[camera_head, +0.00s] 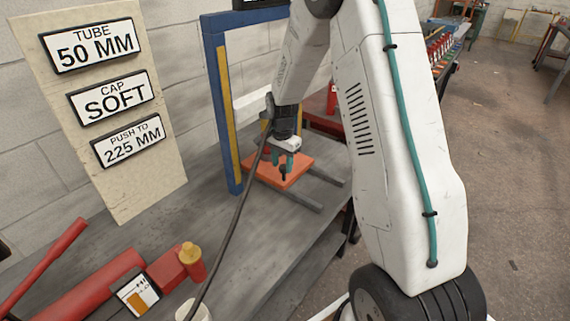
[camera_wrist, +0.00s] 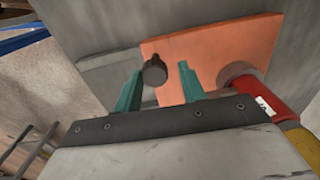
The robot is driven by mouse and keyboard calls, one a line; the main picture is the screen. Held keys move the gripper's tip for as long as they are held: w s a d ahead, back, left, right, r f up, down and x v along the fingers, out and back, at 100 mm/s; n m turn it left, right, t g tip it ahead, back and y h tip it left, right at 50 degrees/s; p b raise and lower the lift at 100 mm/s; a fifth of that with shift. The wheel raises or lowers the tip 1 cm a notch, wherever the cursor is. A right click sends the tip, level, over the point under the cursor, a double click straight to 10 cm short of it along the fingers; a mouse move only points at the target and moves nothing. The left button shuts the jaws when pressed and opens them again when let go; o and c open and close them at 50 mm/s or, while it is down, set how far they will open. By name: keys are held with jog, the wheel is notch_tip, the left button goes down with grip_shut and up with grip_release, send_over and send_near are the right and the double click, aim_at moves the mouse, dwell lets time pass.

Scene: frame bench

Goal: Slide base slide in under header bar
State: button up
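The base slide is a flat orange plate (camera_head: 296,175) with a dark upright knob (camera_head: 283,172), lying on grey rails on the bench. The plate also shows in the wrist view (camera_wrist: 215,48). The header bar appears to be the blue crosspiece (camera_head: 243,18) atop the blue frame, partly hidden by my arm. My gripper (camera_head: 289,160) is just above the plate. In the wrist view its teal fingers (camera_wrist: 160,68) are apart, with the knob (camera_wrist: 154,71) between them in the picture, nearer the left finger.
A blue and yellow post (camera_head: 222,110) stands left of the plate. A board with signs (camera_head: 105,105) leans behind the bench. Bare bench (camera_head: 225,220) lies between. A dark cable hangs from my arm.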

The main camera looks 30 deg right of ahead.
jog(key=shift+o, duration=0.5)
jog(key=shift+r, duration=0.1)
notch_tip(320, 180, up, 8)
jog(key=shift+f, duration=0.2)
dwell(0.3)
